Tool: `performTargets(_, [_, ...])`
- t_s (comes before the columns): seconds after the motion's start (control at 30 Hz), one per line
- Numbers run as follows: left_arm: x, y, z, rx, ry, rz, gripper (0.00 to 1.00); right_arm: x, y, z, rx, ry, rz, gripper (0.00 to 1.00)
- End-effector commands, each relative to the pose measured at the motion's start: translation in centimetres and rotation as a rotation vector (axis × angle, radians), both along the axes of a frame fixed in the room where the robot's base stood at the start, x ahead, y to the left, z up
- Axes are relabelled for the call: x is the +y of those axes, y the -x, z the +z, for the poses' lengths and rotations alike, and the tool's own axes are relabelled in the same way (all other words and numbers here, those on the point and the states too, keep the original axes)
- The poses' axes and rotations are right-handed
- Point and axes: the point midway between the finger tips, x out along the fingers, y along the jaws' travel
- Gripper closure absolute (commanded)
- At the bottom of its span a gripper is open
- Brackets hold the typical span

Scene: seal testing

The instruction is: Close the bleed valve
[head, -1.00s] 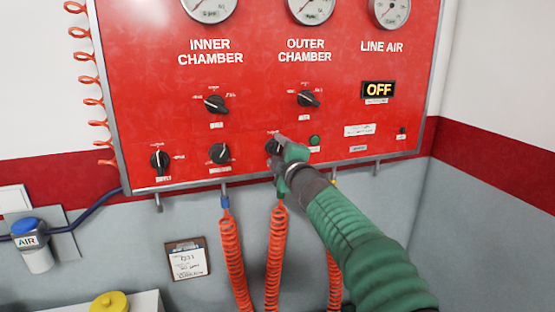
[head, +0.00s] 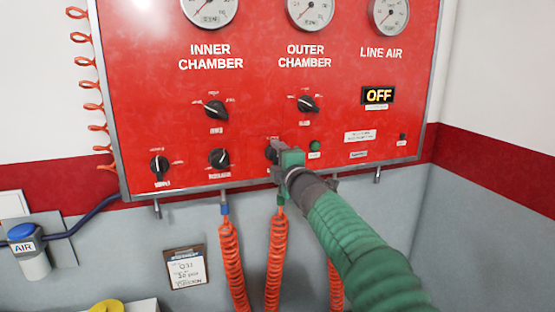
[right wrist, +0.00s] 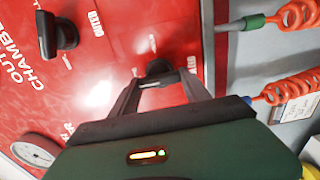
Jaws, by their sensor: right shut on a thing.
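The red panel (head: 330,130) fills the wall in front of me. My right gripper (head: 280,154) reaches its lower edge, below the OUTER CHAMBER label, and is shut on a small black knob (head: 270,152), the third in the lower row. The gripper partly hides this knob and its label, so I cannot read whether it is the bleed valve or how far it is turned. In the right wrist view the knob (right wrist: 158,67) sits between the fingertips of my right gripper (right wrist: 163,84). My left gripper is not in view.
Two other lower knobs (head: 160,168) (head: 219,158) and two upper knobs (head: 215,110) (head: 307,104) stick out nearby. A small green button (head: 314,146) is close right of the gripper. Orange coiled hoses (head: 233,265) hang below the panel. A display (head: 378,95) reads OFF.

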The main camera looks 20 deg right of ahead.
Motion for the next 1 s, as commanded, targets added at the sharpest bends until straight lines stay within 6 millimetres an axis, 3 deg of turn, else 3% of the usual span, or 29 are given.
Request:
performTargets(0.07, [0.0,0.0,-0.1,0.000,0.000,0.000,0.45,0.1,-0.1,-0.8,0.013,0.003,0.001,0.86])
performTargets(0.1, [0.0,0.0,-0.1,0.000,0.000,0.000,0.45,0.1,-0.1,-0.8,0.013,0.003,0.001,0.40])
performTargets(0.23, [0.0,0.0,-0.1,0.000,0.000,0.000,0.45,0.1,-0.1,-0.6,0.010,0.002,0.001,0.24])
performTargets(0.53, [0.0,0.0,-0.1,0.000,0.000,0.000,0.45,0.0,0.1,-0.3,0.004,0.000,0.000,0.24])
performTargets(0.63, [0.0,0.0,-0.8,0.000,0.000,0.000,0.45,0.0,1.0,-0.4,0.002,-0.001,0.000,0.24])
performTargets(0.77, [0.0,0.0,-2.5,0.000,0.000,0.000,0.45,-0.1,3.9,-0.7,0.000,-0.002,0.000,0.24])
performTargets(1.0, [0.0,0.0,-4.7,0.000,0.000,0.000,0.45,-0.3,11.1,-0.6,0.002,-0.001,0.000,0.24])
